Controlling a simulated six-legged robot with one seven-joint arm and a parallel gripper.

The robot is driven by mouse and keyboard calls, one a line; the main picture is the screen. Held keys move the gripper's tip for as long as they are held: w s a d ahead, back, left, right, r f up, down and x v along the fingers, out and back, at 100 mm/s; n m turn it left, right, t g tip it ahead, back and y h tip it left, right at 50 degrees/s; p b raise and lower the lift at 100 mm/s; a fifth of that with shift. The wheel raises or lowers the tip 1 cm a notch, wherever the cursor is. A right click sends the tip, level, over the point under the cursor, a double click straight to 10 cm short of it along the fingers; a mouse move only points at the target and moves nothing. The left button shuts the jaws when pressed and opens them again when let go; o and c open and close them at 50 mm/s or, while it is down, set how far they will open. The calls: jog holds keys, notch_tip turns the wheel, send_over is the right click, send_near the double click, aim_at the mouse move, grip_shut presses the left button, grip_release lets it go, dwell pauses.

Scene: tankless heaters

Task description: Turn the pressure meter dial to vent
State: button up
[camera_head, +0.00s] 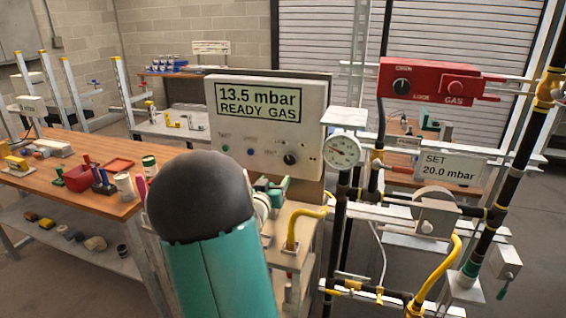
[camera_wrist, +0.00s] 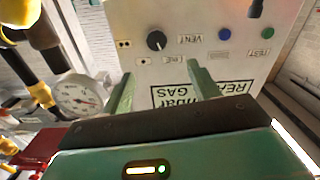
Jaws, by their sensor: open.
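The pressure meter (camera_head: 228,128) is a pale box reading 13.5 mbar READY GAS, standing on the bench. Its black dial (camera_head: 290,158) sits at the lower right of its face; the dial also shows in the wrist view (camera_wrist: 156,40), which sees the box upside down. There a VENT label (camera_wrist: 191,39) lies to the right of the dial. My gripper (camera_wrist: 160,70) is open and empty, its two green fingers apart, with the dial in line with the gap and beyond the fingertips. In the head view my own arm hides part of the gripper, below the dial.
A round gauge (camera_head: 342,151) stands on a pipe right of the meter. A red GAS box (camera_head: 427,82), a SET 20.0 mbar panel (camera_head: 450,168) and yellow and black pipes crowd the right. A wooden workbench (camera_head: 60,180) with small items is at the left.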

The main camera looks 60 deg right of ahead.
aim_at(289, 160)
jog(key=d, duration=0.4)
jog(key=w+d, duration=0.1)
jog(key=d, duration=0.9)
jog(key=shift+w, duration=0.35)
jog(key=c, duration=1)
